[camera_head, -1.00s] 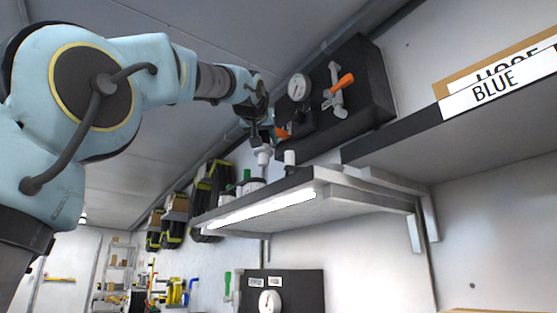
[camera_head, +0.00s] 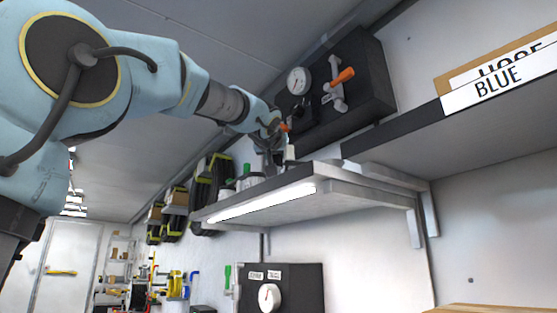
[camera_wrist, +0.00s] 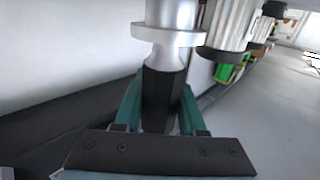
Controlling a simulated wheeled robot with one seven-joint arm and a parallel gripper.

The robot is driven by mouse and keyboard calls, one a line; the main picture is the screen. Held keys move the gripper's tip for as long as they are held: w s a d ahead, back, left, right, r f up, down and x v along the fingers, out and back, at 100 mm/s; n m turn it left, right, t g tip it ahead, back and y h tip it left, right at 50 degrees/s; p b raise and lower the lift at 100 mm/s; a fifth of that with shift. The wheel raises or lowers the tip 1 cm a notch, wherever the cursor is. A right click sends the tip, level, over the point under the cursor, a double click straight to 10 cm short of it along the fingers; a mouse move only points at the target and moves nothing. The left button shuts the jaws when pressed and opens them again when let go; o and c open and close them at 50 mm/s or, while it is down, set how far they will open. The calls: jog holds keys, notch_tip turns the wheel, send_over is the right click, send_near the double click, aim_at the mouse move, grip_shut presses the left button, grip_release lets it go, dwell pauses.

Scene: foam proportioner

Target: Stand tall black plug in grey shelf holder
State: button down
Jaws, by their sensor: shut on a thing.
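My gripper (camera_head: 272,143) is above the left part of the grey wall shelf (camera_head: 330,190). In the wrist view its teal fingers (camera_wrist: 158,100) are shut on a dark plug (camera_wrist: 162,90), gripping its black section. A silver cylinder with a wide flange (camera_wrist: 170,28) continues straight up in the picture from that black section. Whether this silver part belongs to the plug or to a holder, and whether the plug's end touches the shelf, I cannot tell. No grey holder shows clearly in the head view; the gripper hides that spot.
A ribbed whitish cylinder (camera_wrist: 232,22) stands close beside the plug, with green items (camera_wrist: 224,72) beyond. A pale post (camera_head: 290,154) stands right of my gripper. A black gauge panel (camera_head: 345,95) with an orange-handled valve (camera_head: 338,85) hangs behind. The shelf's right part looks clear.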

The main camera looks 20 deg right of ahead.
jog(key=shift+f+b, duration=0.35)
jog(key=shift+b, duration=0.1)
jog(key=shift+c, duration=2.4)
grip_release()
jog(key=shift+r, duration=0.1)
jog(key=shift+r+p, duration=0.55)
jog(key=shift+p, duration=0.15)
jog(key=b+v, duration=0.5)
jog(key=v, duration=0.7)
jog(key=shift+f, duration=0.3)
